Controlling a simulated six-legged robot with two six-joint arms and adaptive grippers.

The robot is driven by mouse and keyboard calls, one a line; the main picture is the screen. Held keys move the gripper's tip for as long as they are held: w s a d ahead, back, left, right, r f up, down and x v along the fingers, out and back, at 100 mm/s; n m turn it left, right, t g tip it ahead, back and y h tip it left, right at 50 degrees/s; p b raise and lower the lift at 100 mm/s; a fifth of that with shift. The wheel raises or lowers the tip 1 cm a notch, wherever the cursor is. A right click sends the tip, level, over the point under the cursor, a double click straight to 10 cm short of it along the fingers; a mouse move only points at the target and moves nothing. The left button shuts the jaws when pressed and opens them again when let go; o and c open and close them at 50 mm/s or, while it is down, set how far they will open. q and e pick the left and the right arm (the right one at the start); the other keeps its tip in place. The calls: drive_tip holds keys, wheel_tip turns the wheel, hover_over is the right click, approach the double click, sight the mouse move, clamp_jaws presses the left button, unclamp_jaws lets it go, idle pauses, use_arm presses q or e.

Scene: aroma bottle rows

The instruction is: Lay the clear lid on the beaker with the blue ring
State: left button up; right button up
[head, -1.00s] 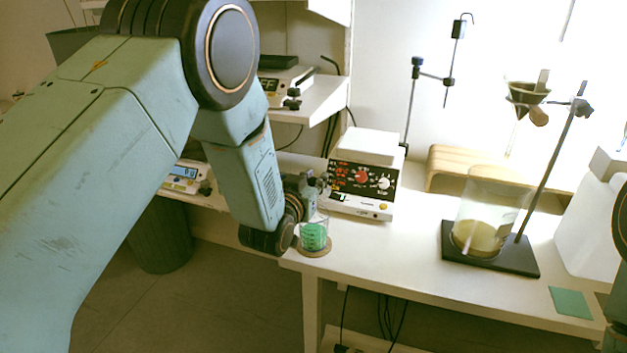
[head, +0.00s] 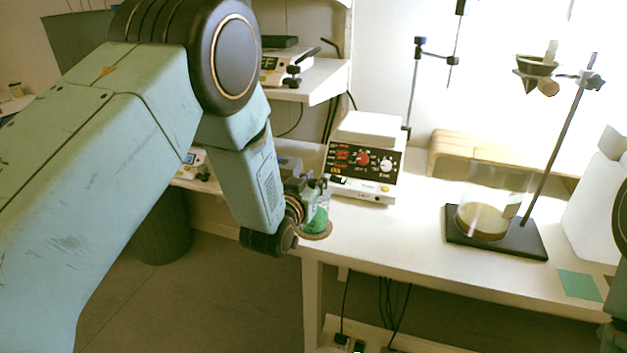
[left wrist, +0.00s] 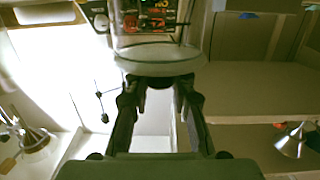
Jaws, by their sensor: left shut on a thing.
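In the left wrist view my left gripper (left wrist: 160,84) is shut on the small dark knob of a clear round lid (left wrist: 160,60). Clear glass walls (left wrist: 118,25) show beyond the lid; I cannot tell whether lid and glass touch. In the head view my left gripper (head: 312,192) is at a small clear beaker with green in it (head: 318,221), on a round brown coaster (head: 318,236) at the table's left front corner. The gripper partly hides this beaker. I cannot make out a blue ring. My right gripper is out of view.
A hotplate with red displays (head: 365,160) stands just behind the small beaker. A large glass beaker (head: 482,212) stands on a black stand base (head: 520,246) to the right, under a funnel (head: 535,68). The tabletop (head: 400,235) between is clear.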

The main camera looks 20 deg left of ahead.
use_arm(q)
drive_tip(key=o, duration=1)
drive_tip(key=s, duration=0.4)
drive_tip(key=s+r, duration=0.1)
drive_tip(key=s, duration=0.3)
drive_tip(key=s+r, duration=0.1)
drive_tip(key=s, duration=0.3)
drive_tip(key=shift+a, duration=0.35)
drive_tip(key=shift+f, duration=0.1)
drive_tip(key=s+a+f+g, duration=0.2)
drive_tip(key=s+f+g, duration=0.7)
drive_tip(key=s+f, duration=0.7)
drive_tip(key=s+f+g, duration=0.2)
drive_tip(key=s+f, duration=0.1)
drive_tip(key=s, duration=0.3)
drive_tip(key=s+f+g, duration=0.3)
drive_tip(key=s+f, duration=0.1)
drive_tip(key=s, duration=0.3)
drive_tip(key=s+a+f+n+g, duration=0.1)
drive_tip(key=s+f+g, duration=0.1)
drive_tip(key=s, duration=0.5)
drive_tip(key=shift+f+y, duration=0.4)
drive_tip(key=shift+f, duration=0.5)
